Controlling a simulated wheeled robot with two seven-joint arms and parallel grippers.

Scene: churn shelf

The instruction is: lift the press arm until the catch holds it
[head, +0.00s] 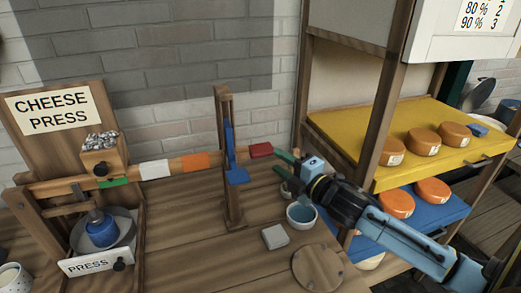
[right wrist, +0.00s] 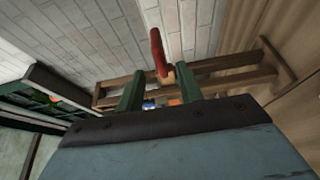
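The press arm (head: 195,161) is a wooden bar with green, white and orange bands. It runs right from the cheese press (head: 60,125), slightly rising, past an upright post (head: 224,110) to a red handle (head: 261,150). Blue catch parts (head: 237,176) sit on the post; I cannot tell whether they bear the arm. My right gripper (head: 284,172) is open, its green fingers just right of the red handle. In the right wrist view the handle (right wrist: 158,52) shows ahead, between the open fingers (right wrist: 160,90); contact is not visible. My left gripper is out of view.
A wooden shelf post (head: 382,95) stands close beside my right arm, with yellow (head: 350,135) and blue shelves of orange cheeses. A small bowl (head: 301,215), a pale block (head: 275,237) and a round wooden board (head: 317,268) lie below the gripper.

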